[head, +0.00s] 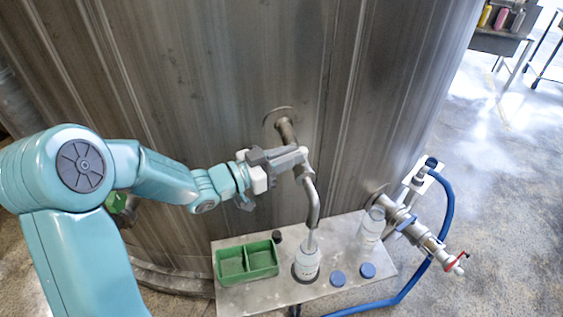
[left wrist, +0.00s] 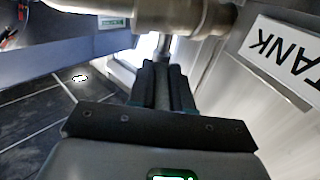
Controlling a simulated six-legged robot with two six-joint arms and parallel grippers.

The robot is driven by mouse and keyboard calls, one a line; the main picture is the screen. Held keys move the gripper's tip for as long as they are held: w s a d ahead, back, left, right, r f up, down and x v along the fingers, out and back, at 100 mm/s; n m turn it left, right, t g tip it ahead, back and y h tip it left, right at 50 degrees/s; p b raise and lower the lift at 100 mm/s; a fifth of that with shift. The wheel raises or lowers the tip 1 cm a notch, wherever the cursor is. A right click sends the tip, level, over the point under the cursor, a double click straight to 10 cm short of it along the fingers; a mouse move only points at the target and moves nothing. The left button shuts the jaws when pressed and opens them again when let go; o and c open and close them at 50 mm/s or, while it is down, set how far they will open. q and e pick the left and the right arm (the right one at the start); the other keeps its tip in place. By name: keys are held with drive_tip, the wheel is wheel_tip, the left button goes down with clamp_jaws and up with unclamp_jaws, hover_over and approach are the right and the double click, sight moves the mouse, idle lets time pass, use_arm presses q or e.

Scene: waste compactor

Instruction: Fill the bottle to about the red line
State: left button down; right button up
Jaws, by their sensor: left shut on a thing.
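A clear bottle (head: 306,264) stands upright on the metal shelf (head: 225,292), under the bent spout (head: 314,205) of the tank tap. A pale narrow strip shows between spout and bottle; I cannot tell whether it is liquid or the bottle's neck. The red line and the fill level are too small to make out. My left gripper (head: 291,156) is shut on the tap's handle at the top of the spout. The left wrist view shows its dark fingers (left wrist: 162,88) around a thin grey bar below a metal pipe (left wrist: 150,14). My right gripper is not in view.
A second clear bottle (head: 370,230) stands further right on the shelf. Two blue caps (head: 338,279) and a green divided tray (head: 247,262) lie there too. A valve with a red handle (head: 457,264) and a blue hose (head: 440,215) are at right. The tank wall (head: 220,90) rises behind.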

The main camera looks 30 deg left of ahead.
use_arm(q)
drive_tip(key=shift+d+r+n+t+y+b, duration=0.2)
drive_tip(key=shift+n+t+y+b, duration=0.35)
drive_tip(key=shift+y+b, duration=0.25)
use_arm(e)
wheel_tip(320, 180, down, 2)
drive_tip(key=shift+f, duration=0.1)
use_arm(q)
drive_tip(key=shift+a+r, duration=0.1)
drive_tip(key=c, duration=1)
unclamp_jaws()
drive_tip(key=shift+c, duration=0.2)
drive_tip(key=shift+s, duration=0.1)
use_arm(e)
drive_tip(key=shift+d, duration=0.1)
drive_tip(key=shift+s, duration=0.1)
use_arm(q)
drive_tip(key=shift+s+a+f, duration=0.1)
drive_tip(key=shift+s+f, duration=0.1)
drive_tip(key=b+v, duration=0.2)
drive_tip(key=v, duration=1.4)
drive_tip(key=shift+b, duration=0.3)
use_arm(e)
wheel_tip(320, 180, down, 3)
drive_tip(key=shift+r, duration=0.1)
use_arm(q)
drive_tip(key=shift+w+r, duration=0.1)
